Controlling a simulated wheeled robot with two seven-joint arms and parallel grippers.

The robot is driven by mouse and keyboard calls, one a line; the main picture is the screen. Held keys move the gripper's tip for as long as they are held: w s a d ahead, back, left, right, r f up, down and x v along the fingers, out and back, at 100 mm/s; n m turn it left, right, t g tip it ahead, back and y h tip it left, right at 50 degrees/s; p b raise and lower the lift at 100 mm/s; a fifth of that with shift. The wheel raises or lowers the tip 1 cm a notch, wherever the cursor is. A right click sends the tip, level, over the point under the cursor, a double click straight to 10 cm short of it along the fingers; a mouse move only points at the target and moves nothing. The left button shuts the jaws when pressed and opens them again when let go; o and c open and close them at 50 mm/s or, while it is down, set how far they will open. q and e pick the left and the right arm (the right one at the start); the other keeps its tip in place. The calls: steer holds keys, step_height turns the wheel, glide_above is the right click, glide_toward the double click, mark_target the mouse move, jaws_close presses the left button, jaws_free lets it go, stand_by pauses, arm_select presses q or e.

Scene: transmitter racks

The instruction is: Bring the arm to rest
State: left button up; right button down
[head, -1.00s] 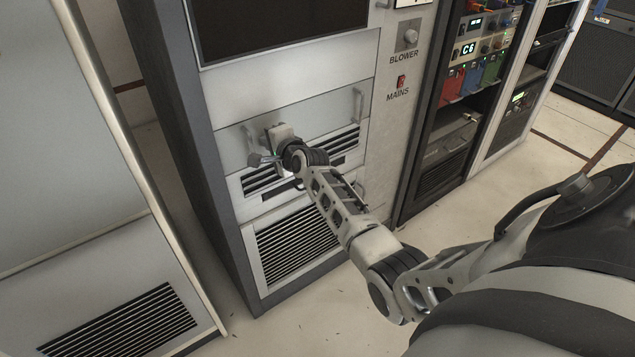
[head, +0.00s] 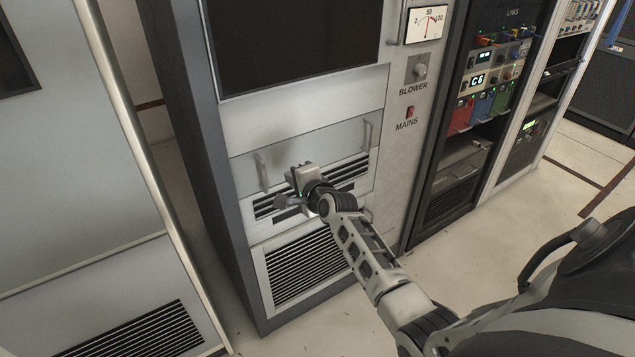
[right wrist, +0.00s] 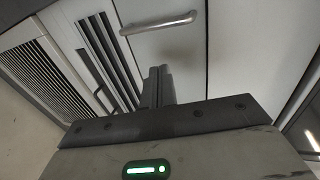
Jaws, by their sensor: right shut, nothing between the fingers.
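My right arm (head: 365,262) reaches in from the lower right to the front of the grey rack cabinet. My right gripper (head: 282,203) is in front of the vent slots, just below and right of the left drawer handle (head: 261,172). In the right wrist view its dark fingers (right wrist: 157,87) are shut together with nothing between them. A metal handle (right wrist: 160,23) shows beyond the fingertips, apart from them. My left gripper is not in view.
The drawer's right handle (head: 367,133) sticks out near the arm. An equipment rack (head: 475,130) stands to the right, a large grey panel (head: 75,150) to the left. Open floor (head: 500,235) lies at right.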

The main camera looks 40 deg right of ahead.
steer(key=v, duration=0.7)
steer(key=shift+s+p, duration=0.2)
steer(key=shift+p, duration=0.1)
steer(key=s+a+f+n+g+y, duration=0.2)
steer(key=s+a+f+n, duration=0.3)
steer(key=s+a+n, duration=0.4)
steer(key=s+a+f+n+g+y, duration=0.1)
steer(key=s+a+f+n+g, duration=0.1)
steer(key=s+a+f+n, duration=0.4)
steer(key=s+a+n, duration=0.3)
steer(key=s+n, duration=0.3)
steer(key=s, duration=0.2)
steer(key=shift+a+f+y, duration=0.25)
steer(key=shift+a+y, duration=0.15)
steer(key=shift+s, duration=0.1)
